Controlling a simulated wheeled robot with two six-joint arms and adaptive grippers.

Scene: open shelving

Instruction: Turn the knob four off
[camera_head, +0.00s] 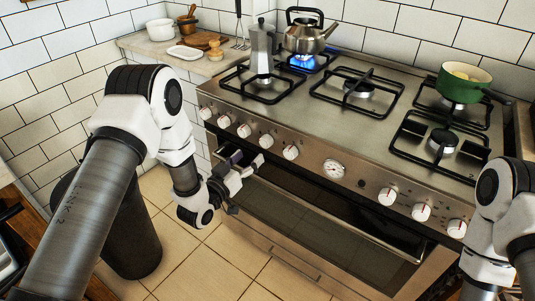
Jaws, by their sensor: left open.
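The steel stove (330,110) has a row of red-marked knobs on its front panel, with a round dial (334,170) between the left and right groups. Counting from the left, the fourth knob (266,141) is just above and beyond my left gripper (252,163). The gripper is open and empty in front of the panel; whether it touches the knob cannot be told. The fifth knob (290,152) is to its right. A blue flame (303,60) burns under the steel kettle (304,38) at the back. My right arm shows at the right edge; its gripper is out of view.
A moka pot (261,48) stands on the left burner and a green pot (461,84) at the back right. The oven handle runs below the panel. A dark bin (130,245) stands on the tiled floor at left. A counter with dishes (165,45) is behind.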

